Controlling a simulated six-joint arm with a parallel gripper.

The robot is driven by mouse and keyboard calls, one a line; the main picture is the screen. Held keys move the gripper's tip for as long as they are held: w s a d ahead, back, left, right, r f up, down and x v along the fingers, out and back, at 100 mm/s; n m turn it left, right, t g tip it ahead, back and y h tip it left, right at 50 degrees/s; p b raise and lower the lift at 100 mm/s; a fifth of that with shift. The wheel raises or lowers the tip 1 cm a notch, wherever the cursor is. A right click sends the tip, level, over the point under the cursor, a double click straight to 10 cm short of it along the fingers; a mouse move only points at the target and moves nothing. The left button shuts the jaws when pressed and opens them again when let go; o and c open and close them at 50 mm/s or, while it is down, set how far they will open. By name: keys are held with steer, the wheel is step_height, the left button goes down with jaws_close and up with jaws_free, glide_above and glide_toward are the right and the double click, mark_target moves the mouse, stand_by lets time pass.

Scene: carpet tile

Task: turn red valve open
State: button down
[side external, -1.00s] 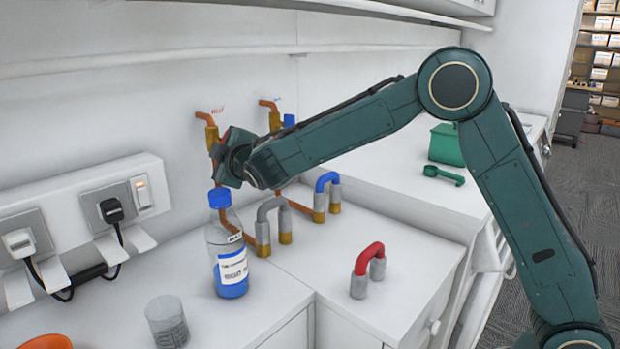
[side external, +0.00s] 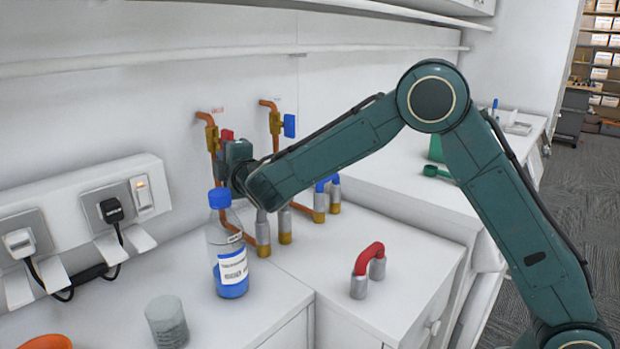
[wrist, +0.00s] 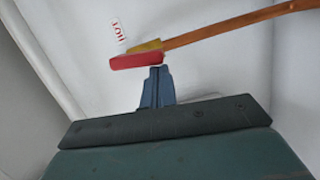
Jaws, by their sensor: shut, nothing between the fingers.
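The red valve handle (side external: 227,134) shows just above my gripper in the side view, by the brass valve body (side external: 211,138) on the left copper pipe. In the wrist view the red handle (wrist: 136,61) lies along the brass body (wrist: 150,46), in line with the copper pipe (wrist: 235,27). My gripper (wrist: 159,72) is shut and empty. Its fingertips appear just beside the handle's right end; I cannot tell whether they touch. In the side view my gripper (side external: 233,150) hides part of the pipe and valve.
A blue-handled valve (side external: 289,125) is on the pipe to the right. A blue-capped bottle (side external: 229,260) stands below my gripper. Grey, blue and red (side external: 369,260) bent pipe pieces stand on the counter. A glass beaker (side external: 167,320) is at the front.

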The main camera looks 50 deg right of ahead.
stand_by(0.9)
step_height(320, 180, up, 20)
stand_by(0.8)
step_height(320, 180, down, 12)
steer(key=a+n+y, duration=0.1)
steer(key=n+y, duration=0.5)
steer(key=s+d+f+y, duration=0.1)
steer(key=s+f+y, duration=0.3)
steer(key=s+f, duration=0.3)
steer(key=shift+v, duration=1.4)
steer(key=shift+a+f, duration=0.2)
steer(key=shift+a, duration=0.05)
